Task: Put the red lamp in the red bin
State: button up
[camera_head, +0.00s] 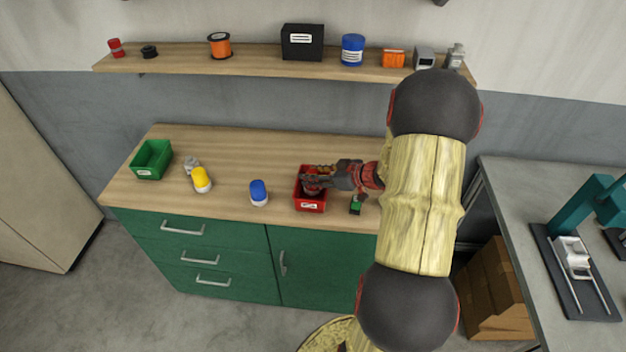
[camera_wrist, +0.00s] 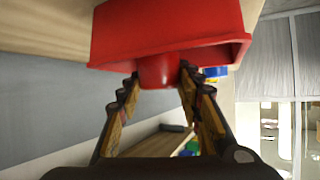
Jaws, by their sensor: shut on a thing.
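The red bin (camera_head: 310,207) stands on the wooden top of the green cabinet. My gripper (camera_head: 313,182) is at the bin's opening, reaching in from the right. In the wrist view the red lamp (camera_wrist: 158,71) shows as a rounded red piece between my two fingertips, and the gripper is shut on it. The red bin (camera_wrist: 170,25) fills the top of that view, directly behind the lamp. I cannot tell whether the lamp touches the bin. In the head view my gripper mostly hides the lamp.
A blue lamp (camera_head: 258,193) stands left of the red bin, and a yellow lamp (camera_head: 202,180) farther left near a green bin (camera_head: 152,160). A small green-and-black thing (camera_head: 356,206) lies to the right. A wall shelf (camera_head: 265,68) with several objects runs behind.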

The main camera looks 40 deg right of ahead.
jog(key=shift+f, duration=0.75)
jog(key=o, duration=1.3)
jog(key=shift+f, duration=0.1)
